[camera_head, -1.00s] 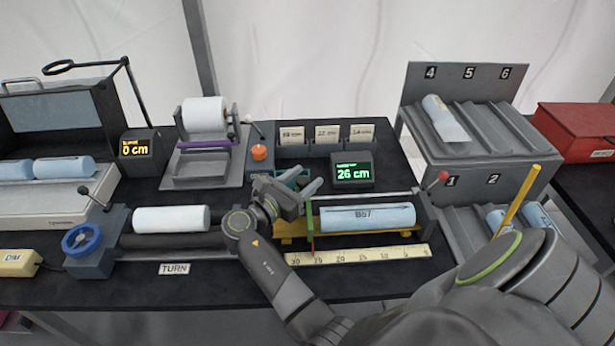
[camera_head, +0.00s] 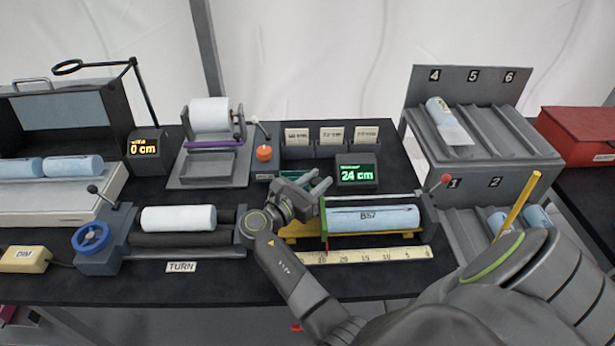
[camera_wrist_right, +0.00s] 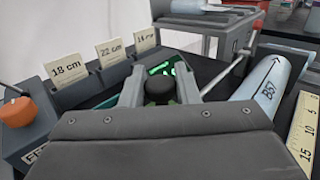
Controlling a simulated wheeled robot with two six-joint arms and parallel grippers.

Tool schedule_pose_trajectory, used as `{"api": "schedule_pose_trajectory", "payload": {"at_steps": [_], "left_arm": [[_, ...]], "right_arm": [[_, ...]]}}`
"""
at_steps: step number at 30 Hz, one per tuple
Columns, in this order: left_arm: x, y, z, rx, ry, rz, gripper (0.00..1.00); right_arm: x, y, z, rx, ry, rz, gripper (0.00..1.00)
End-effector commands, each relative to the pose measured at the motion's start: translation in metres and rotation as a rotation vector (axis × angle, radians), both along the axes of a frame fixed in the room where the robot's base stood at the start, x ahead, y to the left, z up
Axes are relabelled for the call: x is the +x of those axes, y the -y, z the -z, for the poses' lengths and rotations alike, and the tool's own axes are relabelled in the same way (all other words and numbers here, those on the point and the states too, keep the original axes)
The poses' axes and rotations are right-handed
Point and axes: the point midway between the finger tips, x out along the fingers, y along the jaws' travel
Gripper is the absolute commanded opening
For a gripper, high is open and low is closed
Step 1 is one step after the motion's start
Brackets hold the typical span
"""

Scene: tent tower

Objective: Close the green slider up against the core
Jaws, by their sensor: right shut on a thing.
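The light-blue core marked B57 (camera_head: 375,218) lies in a yellow cradle (camera_head: 405,236); it also shows at right in the wrist view (camera_wrist_right: 268,88). The thin green slider plate (camera_head: 324,214) stands upright at the core's left end, partly hidden by my right gripper (camera_head: 318,186). Any small gap between plate and core is too fine to tell. In the wrist view, my right gripper (camera_wrist_right: 160,88) is shut on a dark knob (camera_wrist_right: 160,90), which appears to be the slider's. My left gripper is not in view.
The green display (camera_head: 356,174) behind reads 24 cm. A ruler strip (camera_head: 375,256) lies in front of the cradle. A red-knobbed lever (camera_head: 445,180) stands at the right end. Label cards (camera_head: 331,134) stand behind, and a roller stand with a white roll (camera_head: 178,218) is at left.

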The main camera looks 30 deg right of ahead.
Motion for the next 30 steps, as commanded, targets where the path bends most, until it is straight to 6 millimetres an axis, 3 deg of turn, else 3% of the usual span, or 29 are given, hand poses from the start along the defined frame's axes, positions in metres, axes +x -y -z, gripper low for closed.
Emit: {"api": "schedule_pose_trajectory", "payload": {"at_steps": [3,12,13,17,30], "left_arm": [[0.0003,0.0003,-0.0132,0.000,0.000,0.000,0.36],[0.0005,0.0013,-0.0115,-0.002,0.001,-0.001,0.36],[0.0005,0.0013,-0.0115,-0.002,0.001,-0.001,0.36],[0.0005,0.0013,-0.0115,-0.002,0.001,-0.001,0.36],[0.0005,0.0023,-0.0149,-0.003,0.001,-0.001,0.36]], "right_arm": [[-0.0081,0.0126,-0.0040,-0.004,-0.002,0.001,0.00],[-0.0095,0.0147,-0.0006,-0.003,-0.001,0.001,0.00],[-0.0095,0.0147,-0.0006,-0.003,-0.001,0.001,0.30],[-0.0095,0.0146,-0.0005,-0.002,-0.001,0.001,0.47],[-0.0086,0.0167,-0.0016,-0.002,-0.001,-0.001,0.48]]}}
